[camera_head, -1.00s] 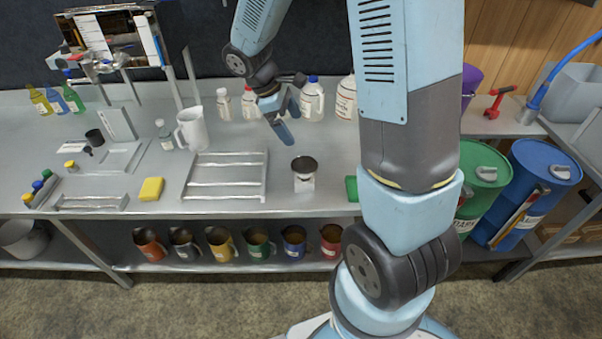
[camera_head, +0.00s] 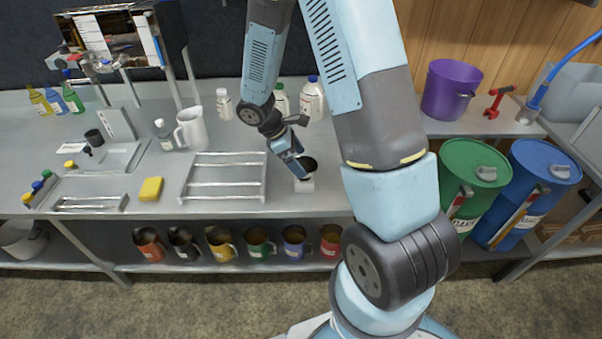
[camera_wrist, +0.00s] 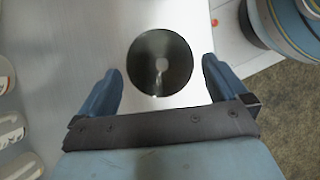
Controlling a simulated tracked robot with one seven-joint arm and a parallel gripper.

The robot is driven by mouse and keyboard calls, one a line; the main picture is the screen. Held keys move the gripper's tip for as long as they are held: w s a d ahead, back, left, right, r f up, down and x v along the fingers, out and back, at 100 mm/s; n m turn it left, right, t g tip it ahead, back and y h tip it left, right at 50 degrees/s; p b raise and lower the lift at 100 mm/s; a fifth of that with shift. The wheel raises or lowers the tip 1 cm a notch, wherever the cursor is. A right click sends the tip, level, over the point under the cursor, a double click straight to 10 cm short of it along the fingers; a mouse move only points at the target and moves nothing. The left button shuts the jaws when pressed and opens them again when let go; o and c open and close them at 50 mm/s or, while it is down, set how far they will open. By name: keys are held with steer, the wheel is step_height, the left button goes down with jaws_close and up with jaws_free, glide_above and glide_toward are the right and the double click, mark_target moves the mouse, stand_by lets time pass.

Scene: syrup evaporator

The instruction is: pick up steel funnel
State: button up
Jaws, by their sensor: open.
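The steel funnel (camera_head: 306,164) is a dark round cup shape on a small white labelled stand (camera_head: 304,185) near the front of the steel bench. In the wrist view the funnel (camera_wrist: 160,62) shows from above as a dark shiny disc with a bright streak inside. My gripper (camera_head: 299,172) is just over and left of the funnel in the head view. In the wrist view my gripper's two blue fingers (camera_wrist: 161,88) are apart, one on each side of the funnel's lower half. Nothing is held. Whether the fingers are level with the funnel's rim I cannot tell.
A wire rack (camera_head: 224,177) and a yellow sponge (camera_head: 151,189) lie left of the funnel. White jugs (camera_head: 312,98) stand behind. Several coloured mugs (camera_head: 257,243) sit on the lower shelf. A purple bucket (camera_head: 450,90) and two drums, green (camera_head: 473,170) and blue (camera_head: 542,180), are at right.

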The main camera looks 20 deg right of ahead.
mark_target(306, 168)
steer(key=shift+x, duration=2.9)
steer(key=shift+w+a, duration=0.1)
steer(key=shift+w, duration=0.1)
steer(key=shift+c, duration=0.4)
steer(key=c, duration=0.7)
steer(key=shift+o, duration=0.2)
